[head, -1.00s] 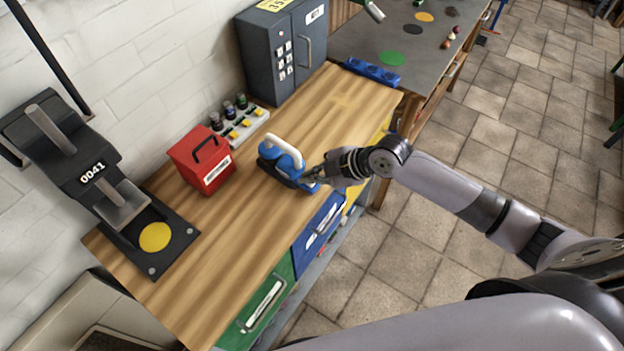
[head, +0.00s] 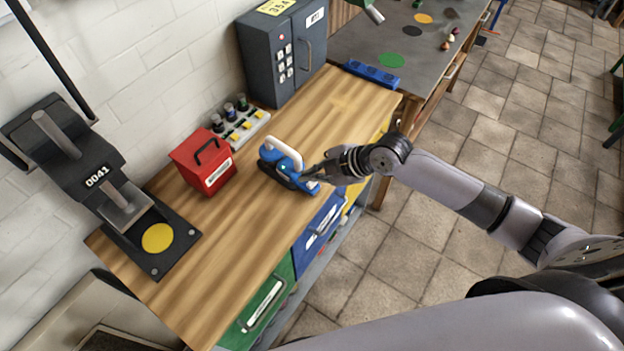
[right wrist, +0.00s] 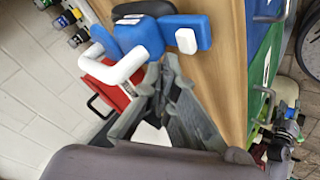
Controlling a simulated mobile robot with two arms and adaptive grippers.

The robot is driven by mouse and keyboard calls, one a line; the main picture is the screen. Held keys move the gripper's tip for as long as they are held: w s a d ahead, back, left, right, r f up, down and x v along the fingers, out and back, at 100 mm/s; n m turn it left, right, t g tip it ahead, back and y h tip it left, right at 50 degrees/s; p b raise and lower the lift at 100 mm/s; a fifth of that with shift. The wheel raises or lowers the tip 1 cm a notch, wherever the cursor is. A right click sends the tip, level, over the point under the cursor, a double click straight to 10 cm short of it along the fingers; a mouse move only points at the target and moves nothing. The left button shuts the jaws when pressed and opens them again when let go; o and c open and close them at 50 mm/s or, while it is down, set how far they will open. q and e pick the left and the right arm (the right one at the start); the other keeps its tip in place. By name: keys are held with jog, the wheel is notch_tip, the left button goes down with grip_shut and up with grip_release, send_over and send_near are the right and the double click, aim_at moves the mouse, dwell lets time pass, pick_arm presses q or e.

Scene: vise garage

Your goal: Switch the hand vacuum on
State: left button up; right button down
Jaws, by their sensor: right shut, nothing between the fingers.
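The hand vacuum (head: 286,166) is blue with a white handle and dark parts. It lies on the wooden workbench near its front edge. It also shows at the top of the right wrist view (right wrist: 140,38), with its white handle to the left. My right gripper (head: 310,174) is shut and empty, with its fingertips close beside the vacuum. In the right wrist view the fingertips (right wrist: 162,72) come together just below the blue body; I cannot tell whether they touch it. The switch is not clearly visible. My left gripper is not in view.
A grey cabinet (head: 283,52) stands at the back and a black press (head: 92,160) at the left. The bench's front left is clear.

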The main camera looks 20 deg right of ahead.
aim_at(311, 186)
notch_tip(311, 186, up, 6)
jog(key=p, duration=0.5)
dwell(0.5)
